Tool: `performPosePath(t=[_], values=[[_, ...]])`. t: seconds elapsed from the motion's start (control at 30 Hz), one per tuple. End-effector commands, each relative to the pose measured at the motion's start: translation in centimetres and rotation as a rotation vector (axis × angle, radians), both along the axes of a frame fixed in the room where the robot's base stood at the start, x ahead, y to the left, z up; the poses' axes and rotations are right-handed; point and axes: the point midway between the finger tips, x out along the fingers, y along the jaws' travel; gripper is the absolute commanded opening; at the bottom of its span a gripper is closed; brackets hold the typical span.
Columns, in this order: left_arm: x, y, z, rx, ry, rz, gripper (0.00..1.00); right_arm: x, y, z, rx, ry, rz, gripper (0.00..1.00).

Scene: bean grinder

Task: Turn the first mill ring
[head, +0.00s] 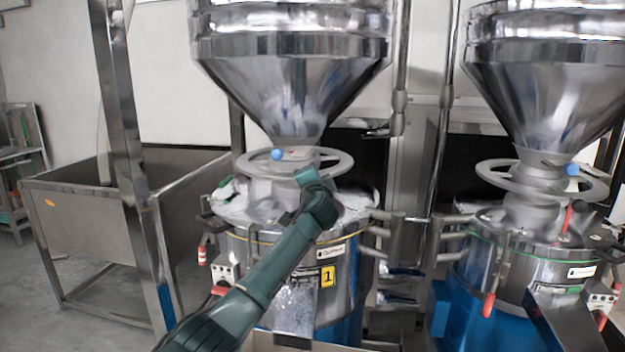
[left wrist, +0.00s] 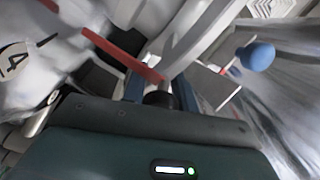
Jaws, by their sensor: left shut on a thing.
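The first mill (head: 345,265) carries a yellow label with a 1. Its pale grey ring (head: 258,172) sits level around the neck below the steel hopper, with a blue ball (head: 277,154) on its rim. My left gripper (head: 308,178) is at the ring's front right side and covers part of it. In the left wrist view the ring (left wrist: 195,35) runs down between the dark fingers, and the gripper is shut on it. The blue ball (left wrist: 256,57) also shows there, to the right and apart from the fingers. My right gripper is not in view.
A red bar (left wrist: 132,58) lies close to the fingers in the left wrist view. A second mill (head: 525,262) with its own ring (head: 493,174) stands at the right. A steel bin (head: 90,213) stands at the left behind a post. Steel hoppers hang above both rings.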

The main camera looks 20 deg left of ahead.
Motion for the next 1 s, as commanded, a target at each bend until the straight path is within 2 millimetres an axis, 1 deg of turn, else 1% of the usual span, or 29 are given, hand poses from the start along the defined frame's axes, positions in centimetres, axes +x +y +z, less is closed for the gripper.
performPosePath(t=[0.03,0.07,0.3,0.53,0.67,0.77,0.87,1.0], values=[[0.1,-0.2,0.1,0.0,-0.002,-0.007,0.0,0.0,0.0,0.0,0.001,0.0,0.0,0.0],[0.1,-0.2,0.1,0.0,-0.002,-0.007,0.3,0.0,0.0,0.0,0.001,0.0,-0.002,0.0],[0.0,-0.1,0.0,0.0,-0.002,-0.003,0.48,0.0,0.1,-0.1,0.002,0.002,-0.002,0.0],[0.0,0.0,0.0,0.0,0.0,-0.001,0.48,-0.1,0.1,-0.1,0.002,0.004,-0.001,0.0],[-0.5,-0.3,-0.1,-0.001,-0.001,-0.001,0.48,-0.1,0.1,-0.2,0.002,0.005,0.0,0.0],[-1.3,-0.8,-0.1,0.001,-0.002,-0.001,0.48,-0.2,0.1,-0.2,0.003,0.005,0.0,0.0],[-2.6,-1.4,-0.1,-0.001,-0.002,-0.002,0.48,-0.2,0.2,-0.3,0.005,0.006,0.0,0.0],[-4.8,-2.6,-0.2,-0.002,-0.001,-0.003,0.48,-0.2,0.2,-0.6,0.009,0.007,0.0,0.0]])
